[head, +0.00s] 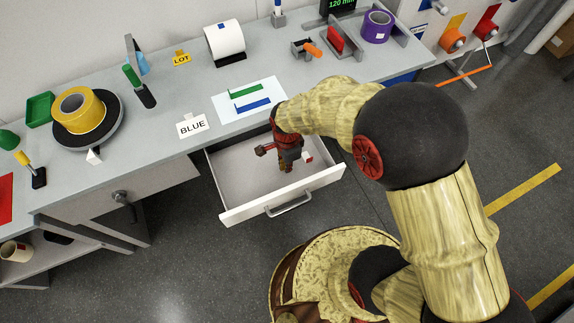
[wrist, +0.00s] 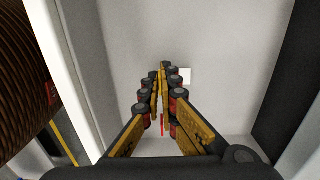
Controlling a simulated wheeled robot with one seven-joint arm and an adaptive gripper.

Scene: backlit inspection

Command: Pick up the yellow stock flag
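I cannot tell for certain which thing is the yellow stock flag. A small yellow tag marked LOT (head: 182,59) stands at the back of the bench, and a yellow panel (head: 457,22) shows by an orange-ended holder at the upper right. My gripper (head: 286,169) points down into the open drawer (head: 236,181). In the wrist view its fingers (wrist: 161,72) run together with the tips almost touching. No held object shows clearly between them. A small white piece (wrist: 185,75) lies just right of the fingertips; a white and red piece (head: 307,156) shows there in the head view.
On the bench (head: 160,128) are a BLUE card (head: 192,126), a white sheet with green and blue strips (head: 236,112), a white roll (head: 225,43), yellow tape (head: 79,110) on a round stand, and purple tape (head: 377,26).

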